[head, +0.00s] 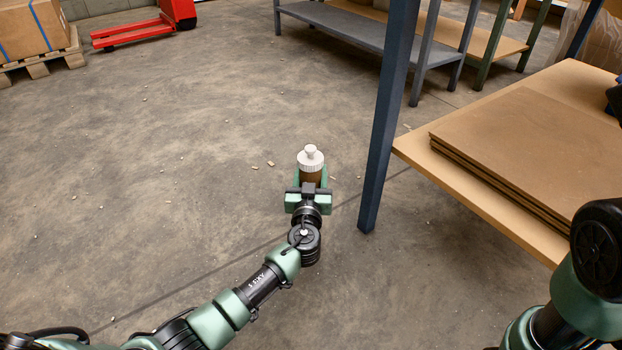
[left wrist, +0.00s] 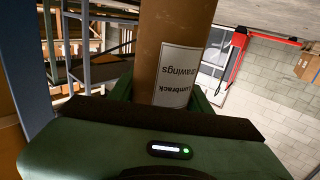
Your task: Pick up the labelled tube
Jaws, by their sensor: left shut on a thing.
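The labelled tube is a brown cardboard cylinder with a white ribbed cap. In the head view the tube (head: 311,176) shows end-on, cap up, just beyond my left gripper (head: 312,186). In the left wrist view the tube (left wrist: 172,45) carries a white label with dark print reading "Lumbrack drawings", seen upside down. My left gripper is shut on the tube, with green fingers on either side of it. The tube's lower part is hidden behind the gripper. My right gripper is out of view; only part of that arm shows at the right edge.
A wooden table (head: 580,95) with stacked brown boards (head: 530,150) stands at the right. Its blue post (head: 385,130) is close to the right of my left gripper. A grey shelf (head: 350,30) and a red pallet jack (head: 135,32) are at the back. The floor at left is open.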

